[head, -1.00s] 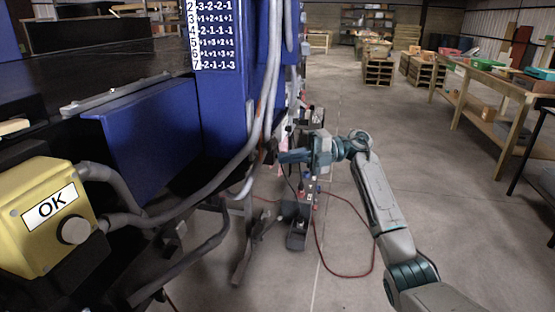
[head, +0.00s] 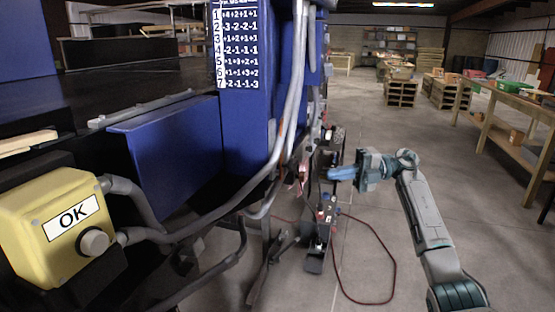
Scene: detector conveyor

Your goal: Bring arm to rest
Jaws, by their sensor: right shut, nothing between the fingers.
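My right gripper (head: 335,173) is in the head view, right of centre, at the end of my grey and teal right arm (head: 428,215) that comes up from the lower right. Its fingers are closed together and point left toward the blue machine. Nothing shows between them. It hangs in the air above the floor, apart from the machine's cables as far as I can tell. My left gripper and left arm are not in view.
A yellow box marked OK with a round button (head: 94,241) is at the lower left. A blue machine column (head: 247,120) with grey cables stands beside it. A red cable (head: 392,262) lies on the floor. A wooden table (head: 508,132) stands at the right; the aisle floor is open.

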